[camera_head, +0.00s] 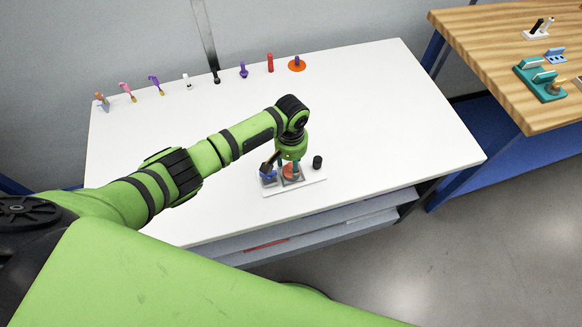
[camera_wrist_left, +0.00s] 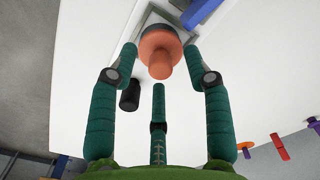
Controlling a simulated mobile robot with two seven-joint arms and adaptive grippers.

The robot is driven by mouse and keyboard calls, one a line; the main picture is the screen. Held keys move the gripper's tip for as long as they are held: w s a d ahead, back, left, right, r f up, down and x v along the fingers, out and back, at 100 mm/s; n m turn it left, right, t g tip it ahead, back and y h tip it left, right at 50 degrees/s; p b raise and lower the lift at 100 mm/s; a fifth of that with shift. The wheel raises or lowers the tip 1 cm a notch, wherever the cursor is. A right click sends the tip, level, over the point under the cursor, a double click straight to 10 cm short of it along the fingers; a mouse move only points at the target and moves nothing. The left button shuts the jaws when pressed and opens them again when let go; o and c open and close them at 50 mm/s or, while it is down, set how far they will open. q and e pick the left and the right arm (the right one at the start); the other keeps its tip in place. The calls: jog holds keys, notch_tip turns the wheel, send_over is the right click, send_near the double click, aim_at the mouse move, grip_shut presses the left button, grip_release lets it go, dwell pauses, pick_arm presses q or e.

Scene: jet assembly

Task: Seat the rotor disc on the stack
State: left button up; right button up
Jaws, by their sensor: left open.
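My left gripper (camera_head: 290,170) points down over the small white base plate (camera_head: 311,183) near the table's front. A salmon-orange disc with a central knob (camera_wrist_left: 160,50), which looks like the rotor disc, sits between the open fingertips of the left gripper (camera_wrist_left: 160,60) in the left wrist view. It also shows partly in the head view (camera_head: 290,176), with fingers hiding part of it. A darker round piece shows beneath its edge, over a grey square holder. I cannot tell whether the fingers touch the disc. My right gripper is not in view.
A blue part (camera_head: 267,178) stands on the plate's left and a black cylinder (camera_head: 317,162) behind its right end. Several small tools and an orange disc with a purple knob (camera_head: 297,65) line the back edge. The white table's (camera_head: 400,120) right side is clear. A wooden bench (camera_head: 500,60) stands right.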

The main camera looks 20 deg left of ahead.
aim_at(291, 165)
pick_arm(q)
notch_tip(291, 165, up, 12)
jog(key=shift+f, duration=0.2)
